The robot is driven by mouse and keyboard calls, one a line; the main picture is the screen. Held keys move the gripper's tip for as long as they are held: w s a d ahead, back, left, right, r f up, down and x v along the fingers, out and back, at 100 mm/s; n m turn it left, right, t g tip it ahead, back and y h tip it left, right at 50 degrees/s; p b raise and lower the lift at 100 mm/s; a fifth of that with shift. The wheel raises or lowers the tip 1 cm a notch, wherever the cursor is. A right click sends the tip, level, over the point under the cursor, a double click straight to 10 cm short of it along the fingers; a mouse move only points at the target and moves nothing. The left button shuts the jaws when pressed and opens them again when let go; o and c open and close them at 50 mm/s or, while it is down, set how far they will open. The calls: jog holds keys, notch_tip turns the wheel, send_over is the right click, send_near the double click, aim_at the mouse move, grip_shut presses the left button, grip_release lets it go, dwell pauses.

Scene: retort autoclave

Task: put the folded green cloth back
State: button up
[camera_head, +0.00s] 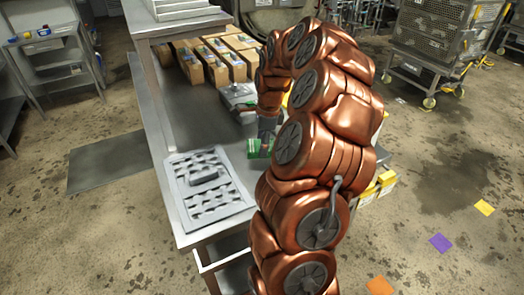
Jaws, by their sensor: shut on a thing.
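The folded green cloth (254,148) shows as a small green patch at the tip of my gripper (265,137), over the steel table (218,128). My gripper points down and is shut on the cloth. My copper-coloured arm hides part of the cloth and the table's right side. I cannot tell whether the cloth touches the table top.
A light grey tray with cut-outs (203,190) lies on the table's near end. Several cardboard boxes (215,70) stand at the back, with a grey item (238,96) before them. A wire cage trolley (440,45) stands at the right. Bare table lies left of the cloth.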

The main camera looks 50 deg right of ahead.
jog(key=shift+f+p, duration=0.45)
jog(key=shift+f, duration=1.55)
jog(key=shift+f, duration=0.1)
jog(key=o, duration=1)
jog(key=shift+r, duration=0.2)
jog(key=shift+d+r, duration=0.1)
jog(key=shift+r, duration=0.25)
jog(key=r+b, duration=0.1)
jog(key=r, duration=0.2)
jog(key=r+b, duration=0.1)
jog(key=r, duration=0.2)
jog(key=s+d+r+b, duration=0.1)
jog(key=r, duration=0.2)
jog(key=shift+r, duration=0.3)
jog(key=shift+a+r, duration=0.2)
jog(key=shift+r, duration=0.55)
